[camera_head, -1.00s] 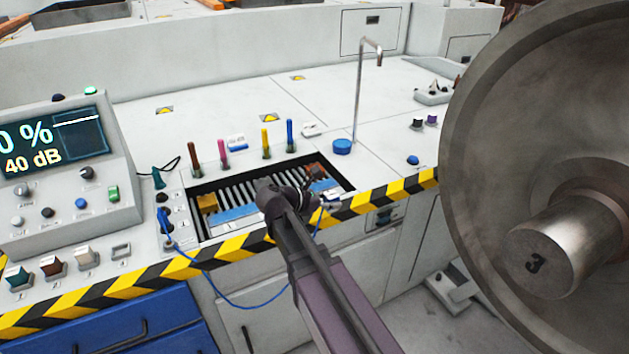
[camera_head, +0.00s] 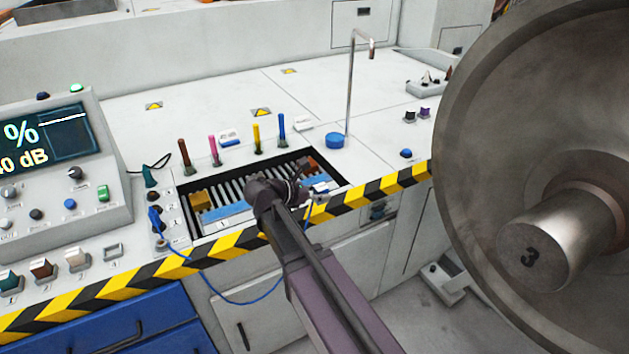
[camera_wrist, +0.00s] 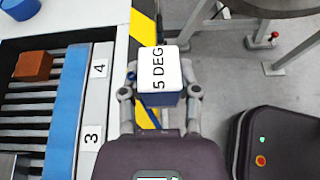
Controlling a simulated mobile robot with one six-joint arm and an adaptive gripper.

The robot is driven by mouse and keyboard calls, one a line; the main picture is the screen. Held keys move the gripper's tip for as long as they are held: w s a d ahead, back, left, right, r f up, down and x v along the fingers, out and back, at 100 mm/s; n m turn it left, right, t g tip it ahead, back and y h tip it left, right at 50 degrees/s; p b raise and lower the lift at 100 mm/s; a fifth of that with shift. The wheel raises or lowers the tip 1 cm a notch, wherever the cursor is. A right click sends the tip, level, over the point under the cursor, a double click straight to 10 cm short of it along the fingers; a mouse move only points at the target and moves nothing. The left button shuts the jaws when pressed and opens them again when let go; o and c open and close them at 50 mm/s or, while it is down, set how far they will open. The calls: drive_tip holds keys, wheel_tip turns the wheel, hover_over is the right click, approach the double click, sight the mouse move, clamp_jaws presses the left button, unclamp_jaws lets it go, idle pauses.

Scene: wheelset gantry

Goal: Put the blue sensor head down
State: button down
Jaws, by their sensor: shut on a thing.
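The blue sensor head (camera_wrist: 160,98) has a white top face printed "5 DEG", the start of the print being cut off or hidden. My gripper (camera_wrist: 160,92) is shut on it, with a finger on either side. In the wrist view it is over the striped front edge, to the right of the slatted tray. In the head view my gripper (camera_head: 310,196) is by the tray's front right corner, and the head is small and partly hidden there. A blue cable (camera_head: 222,297) hangs in a loop from the socket panel at left towards my gripper.
The slatted tray (camera_head: 188,209) holds a brown block (camera_wrist: 27,66), a yellow block (camera_head: 201,200) and blue strips. Several coloured pens stand behind it. A large wheel (camera_head: 470,150) fills the right side.

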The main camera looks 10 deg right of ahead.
drive_tip(key=shift+w, duration=0.1)
idle(0.3)
drive_tip(key=b, duration=0.2)
hover_over(316, 180)
drive_tip(key=shift+f, duration=0.75)
drive_tip(key=shift+f+b, duration=1.5)
drive_tip(key=shift+f, duration=0.25)
drive_tip(key=shift+f, duration=0.15)
drive_tip(key=shift+c, duration=1.7)
unclamp_jaws()
